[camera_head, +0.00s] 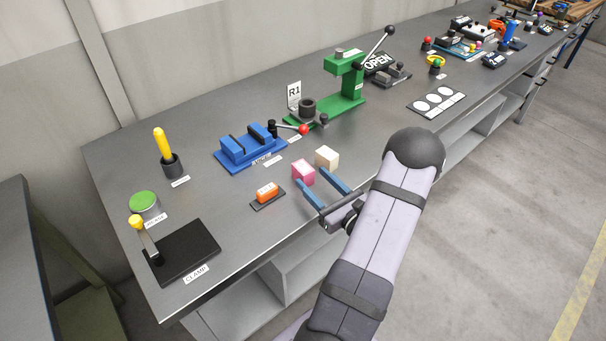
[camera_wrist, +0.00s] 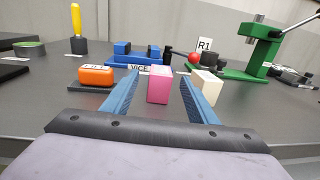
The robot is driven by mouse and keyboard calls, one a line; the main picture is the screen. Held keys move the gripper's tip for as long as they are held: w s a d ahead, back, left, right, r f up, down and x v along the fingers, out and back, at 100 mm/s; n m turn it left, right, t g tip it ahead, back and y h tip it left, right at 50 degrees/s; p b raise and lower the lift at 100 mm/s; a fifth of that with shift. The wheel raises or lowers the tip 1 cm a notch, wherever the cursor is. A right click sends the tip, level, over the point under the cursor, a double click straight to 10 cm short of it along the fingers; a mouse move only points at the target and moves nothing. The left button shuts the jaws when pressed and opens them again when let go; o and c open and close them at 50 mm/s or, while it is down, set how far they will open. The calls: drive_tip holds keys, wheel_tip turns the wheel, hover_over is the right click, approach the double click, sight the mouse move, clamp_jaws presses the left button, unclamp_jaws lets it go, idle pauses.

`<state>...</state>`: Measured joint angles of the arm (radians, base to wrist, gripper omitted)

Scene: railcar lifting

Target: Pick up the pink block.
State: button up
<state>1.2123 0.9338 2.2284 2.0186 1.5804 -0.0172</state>
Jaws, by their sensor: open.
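The pink block (camera_head: 303,172) stands on the dark grey workbench near its front edge. In the wrist view the pink block (camera_wrist: 160,85) sits upright between the lines of my two blue fingers, near their tips. My gripper (camera_head: 320,180) is open and empty, reaching in from the front edge. In the wrist view my gripper (camera_wrist: 157,90) shows its fingers spread on either side of the block. I cannot tell whether either finger touches it.
A white block (camera_head: 327,157) stands just right of the pink one. An orange piece (camera_head: 267,192) on a dark base lies to the left. A blue vice (camera_head: 249,147) and a green press (camera_head: 346,85) stand behind.

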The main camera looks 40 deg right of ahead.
sight(301, 164)
drive_tip(key=shift+w+d+r+p, duration=0.15)
drive_tip(key=shift+w+p, duration=0.6)
drive_tip(key=shift+w, duration=0.75)
drive_tip(key=shift+w+d+p, duration=0.15)
drive_tip(key=shift+w+p, duration=0.6)
drive_tip(key=shift+w, duration=0.7)
drive_tip(key=shift+w+d, duration=0.1)
drive_tip(key=shift+w, duration=0.6)
clamp_jaws()
